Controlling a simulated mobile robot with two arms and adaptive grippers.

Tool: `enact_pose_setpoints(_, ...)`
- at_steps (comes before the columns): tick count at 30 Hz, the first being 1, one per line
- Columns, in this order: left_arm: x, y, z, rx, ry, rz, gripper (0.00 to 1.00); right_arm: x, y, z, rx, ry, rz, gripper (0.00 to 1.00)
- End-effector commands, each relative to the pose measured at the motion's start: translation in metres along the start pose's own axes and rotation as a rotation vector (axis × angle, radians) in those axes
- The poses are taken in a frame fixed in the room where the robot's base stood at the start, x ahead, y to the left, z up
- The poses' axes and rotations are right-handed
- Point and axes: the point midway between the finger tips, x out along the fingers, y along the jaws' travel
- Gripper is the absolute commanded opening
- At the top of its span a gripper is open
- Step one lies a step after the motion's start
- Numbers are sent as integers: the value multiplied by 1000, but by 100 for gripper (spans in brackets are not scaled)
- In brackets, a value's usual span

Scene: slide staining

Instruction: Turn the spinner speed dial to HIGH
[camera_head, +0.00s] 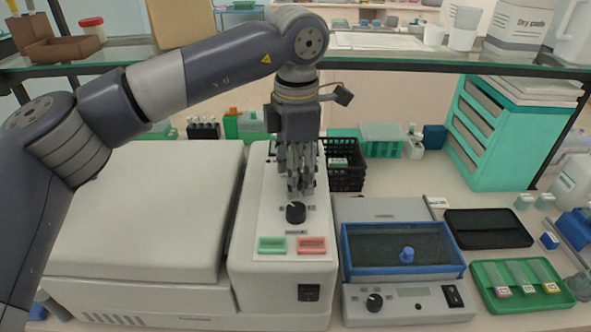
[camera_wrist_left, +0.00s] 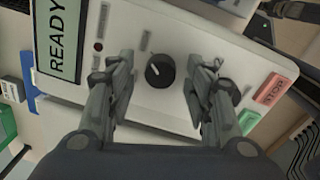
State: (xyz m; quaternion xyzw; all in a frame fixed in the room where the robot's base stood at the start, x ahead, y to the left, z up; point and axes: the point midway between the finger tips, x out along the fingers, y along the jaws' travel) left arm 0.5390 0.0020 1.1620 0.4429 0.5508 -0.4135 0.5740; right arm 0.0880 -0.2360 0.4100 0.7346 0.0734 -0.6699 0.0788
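The spinner speed dial (camera_head: 296,212) is a round black knob with a white pointer line on the white control panel of the spinner (camera_head: 262,220). It also shows in the left wrist view (camera_wrist_left: 159,70). My left gripper (camera_head: 297,190) points down just above and behind the dial in the head view. In the left wrist view its two fingers (camera_wrist_left: 168,80) are spread apart, one on each side of the dial, with gaps between them and the knob. The labels around the dial are too small to read. My right gripper is in neither view.
A green button (camera_head: 272,245) and a red STOP button (camera_head: 311,245) sit in front of the dial, with a black power switch (camera_head: 308,292) below. A blue-rimmed bath (camera_head: 403,270) with its own knob (camera_head: 374,302) stands to the right. A black basket (camera_head: 346,178) stands behind.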

Motion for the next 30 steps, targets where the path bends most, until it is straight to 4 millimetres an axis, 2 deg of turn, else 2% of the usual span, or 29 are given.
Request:
enact_pose_setpoints(5,0,0,0,1,0,-1,47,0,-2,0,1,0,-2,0)
enact_pose_setpoints(8,-8,0,0,0,0,0,47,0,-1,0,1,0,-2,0)
enact_pose_setpoints(11,-23,0,1,0,-2,2,47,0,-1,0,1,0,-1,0)
enact_pose_setpoints(21,-94,0,0,0,-1,2,47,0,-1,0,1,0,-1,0)
enact_pose_setpoints(25,-110,0,0,-1,-1,1,47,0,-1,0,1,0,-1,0)
enact_pose_setpoints(30,-119,0,0,1,0,-1,47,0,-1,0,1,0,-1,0)
